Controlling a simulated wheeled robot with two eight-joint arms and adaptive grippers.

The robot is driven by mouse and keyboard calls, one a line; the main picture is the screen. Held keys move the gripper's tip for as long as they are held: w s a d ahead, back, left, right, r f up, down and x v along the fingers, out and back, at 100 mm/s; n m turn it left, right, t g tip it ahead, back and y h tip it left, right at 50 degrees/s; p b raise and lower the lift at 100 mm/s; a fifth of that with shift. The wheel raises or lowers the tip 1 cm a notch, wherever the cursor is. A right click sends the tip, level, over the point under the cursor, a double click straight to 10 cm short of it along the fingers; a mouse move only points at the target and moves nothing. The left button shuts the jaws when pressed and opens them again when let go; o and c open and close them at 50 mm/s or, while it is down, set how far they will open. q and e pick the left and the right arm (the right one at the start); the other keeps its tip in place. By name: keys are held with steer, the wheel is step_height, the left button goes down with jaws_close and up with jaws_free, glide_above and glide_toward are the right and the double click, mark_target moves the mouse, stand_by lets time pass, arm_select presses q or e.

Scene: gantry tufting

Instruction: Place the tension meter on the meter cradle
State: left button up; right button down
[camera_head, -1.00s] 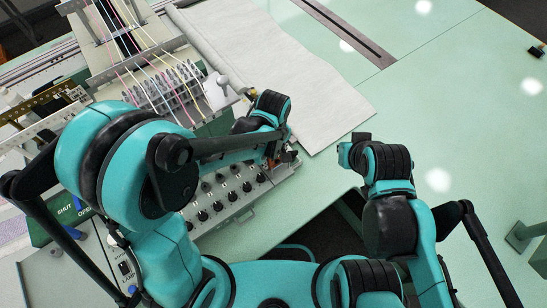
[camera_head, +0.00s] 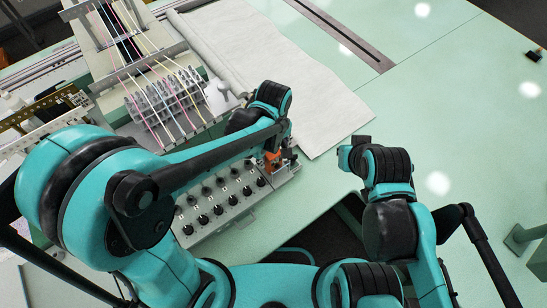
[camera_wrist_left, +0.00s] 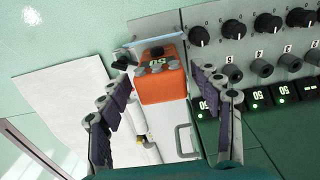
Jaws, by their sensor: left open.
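The tension meter is an orange box with a lit green display and grey buttons (camera_wrist_left: 160,90). In the left wrist view it lies between the spread fingers of my left gripper (camera_wrist_left: 163,84), with visible gaps on both sides. In the head view, a bit of the orange meter (camera_head: 272,160) shows beside my left wrist at the right end of the control panel. The left fingers are mostly hidden there. My right gripper (camera_head: 352,150) is over the table's inner edge, its fingers unclear. I cannot make out the meter cradle for certain.
The control panel (camera_head: 236,222) with black knobs lies under my left arm; its knobs and displays show close in the wrist view (camera_wrist_left: 265,65). A threaded needle rig (camera_head: 165,100) stands behind. White cloth (camera_head: 290,75) covers the table there. The green table at right (camera_head: 450,120) is largely clear.

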arm_select(q)
step_height(320, 180, up, 7)
steer(key=shift+r+p, duration=0.15)
steer(key=shift+p, duration=0.25)
stand_by(0.4)
